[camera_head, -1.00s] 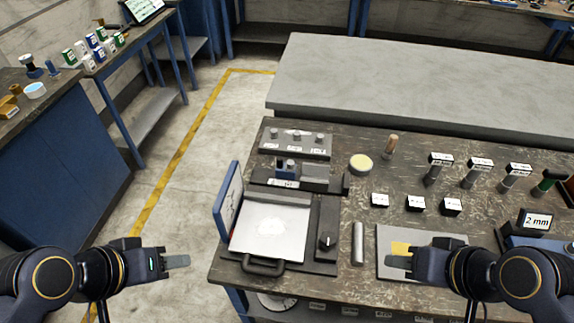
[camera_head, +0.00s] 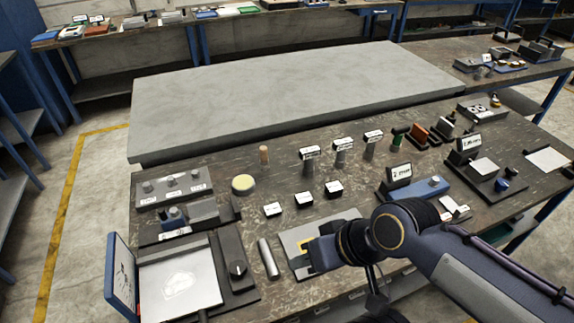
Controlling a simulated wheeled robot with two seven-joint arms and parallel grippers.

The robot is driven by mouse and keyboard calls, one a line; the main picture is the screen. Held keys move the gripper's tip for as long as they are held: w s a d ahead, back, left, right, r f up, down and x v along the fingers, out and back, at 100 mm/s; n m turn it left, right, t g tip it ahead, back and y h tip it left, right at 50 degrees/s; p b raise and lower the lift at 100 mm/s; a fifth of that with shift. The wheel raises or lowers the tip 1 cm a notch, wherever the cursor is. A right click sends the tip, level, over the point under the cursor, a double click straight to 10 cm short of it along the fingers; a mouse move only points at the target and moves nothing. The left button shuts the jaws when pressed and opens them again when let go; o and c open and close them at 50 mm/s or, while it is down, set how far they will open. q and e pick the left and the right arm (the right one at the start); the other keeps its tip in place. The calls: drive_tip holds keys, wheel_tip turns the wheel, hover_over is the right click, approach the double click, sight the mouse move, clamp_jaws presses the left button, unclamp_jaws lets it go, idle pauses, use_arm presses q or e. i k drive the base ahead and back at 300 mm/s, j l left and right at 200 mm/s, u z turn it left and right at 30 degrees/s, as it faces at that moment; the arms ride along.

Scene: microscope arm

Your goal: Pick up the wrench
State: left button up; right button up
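I cannot make out a wrench in the head view. My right gripper (camera_head: 302,258) reaches in from the right over the grey plate with a yellow patch (camera_head: 328,221) on the front of the workbench. I see it from the side, so the gap between its fingers does not show. It hides part of the plate and the bench behind it. My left gripper is out of view.
A metal cylinder (camera_head: 268,258) lies left of the plate. A device with an open blue lid (camera_head: 121,277) stands at the front left. Small labelled blocks (camera_head: 304,199), labelled stands (camera_head: 341,150) and a blue device (camera_head: 428,188) surround it. A grey slab (camera_head: 290,95) lies behind.

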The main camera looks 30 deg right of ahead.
sight(309, 153)
drive_tip(key=l+u, duration=0.15)
drive_tip(key=l, duration=0.2)
drive_tip(key=k+l+u, duration=0.15)
drive_tip(key=l, duration=0.2)
drive_tip(key=k+l+u, duration=0.15)
drive_tip(key=l, duration=0.2)
drive_tip(key=l+u, duration=0.15)
drive_tip(key=l, duration=0.2)
drive_tip(key=k+l+u, duration=0.15)
drive_tip(key=l, duration=0.2)
